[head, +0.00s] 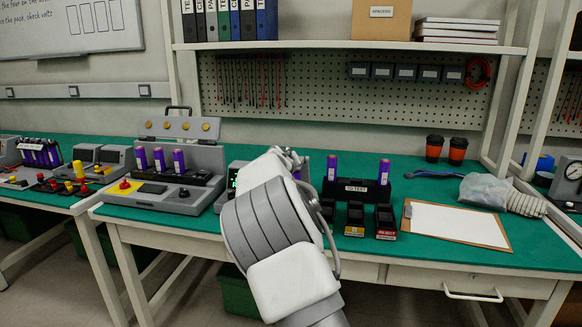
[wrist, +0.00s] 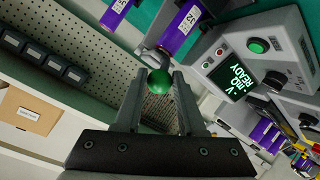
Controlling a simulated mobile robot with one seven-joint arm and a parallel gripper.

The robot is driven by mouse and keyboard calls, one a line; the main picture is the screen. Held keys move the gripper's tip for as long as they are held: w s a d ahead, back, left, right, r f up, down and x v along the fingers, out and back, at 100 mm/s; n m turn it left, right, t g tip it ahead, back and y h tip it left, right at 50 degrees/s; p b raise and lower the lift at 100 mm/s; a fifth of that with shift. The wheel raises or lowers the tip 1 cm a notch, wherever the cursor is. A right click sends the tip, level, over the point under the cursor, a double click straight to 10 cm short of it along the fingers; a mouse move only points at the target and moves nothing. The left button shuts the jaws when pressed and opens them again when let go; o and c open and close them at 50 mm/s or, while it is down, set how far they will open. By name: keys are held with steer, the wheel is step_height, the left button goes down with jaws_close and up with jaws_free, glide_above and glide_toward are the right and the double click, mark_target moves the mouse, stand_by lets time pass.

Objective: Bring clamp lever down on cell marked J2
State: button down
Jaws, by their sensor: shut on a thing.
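A green ball knob (wrist: 159,81), apparently the clamp lever's end, sits between the fingers of my gripper (wrist: 160,76) in the wrist view. The gripper is shut on it. A purple cell (wrist: 181,30) with a white label stands just beyond the knob; its tilted marking is hard to read for sure. The tester (wrist: 265,55) beside it has a lit screen (wrist: 237,82) reading READY and a green button (wrist: 259,45). In the head view my arm hides the fingers, the knob and most of the tester (head: 228,195).
A black TO TEST rack (head: 357,190) holds two purple cells right of my arm, with small bins (head: 355,220) before it. A clipboard (head: 455,225) lies further right. A grey fixture (head: 185,190) with several cells stands left.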

steer(key=c, duration=0.5)
jaws_free()
steer(key=shift+s+a+f, duration=0.1)
steer(key=shift+a+f, duration=0.1)
steer(key=shift+f, duration=0.3)
steer(key=shift+a+f, duration=0.15)
steer(key=shift+f, duration=0.35)
steer(key=shift+d+r, duration=0.1)
steer(key=shift+r, duration=0.2)
steer(key=shift+r, duration=0.1)
steer(key=p+v, duration=0.1)
steer(key=v, duration=1.6)
steer(key=shift+s+r, duration=0.1)
steer(key=shift+r, duration=0.05)
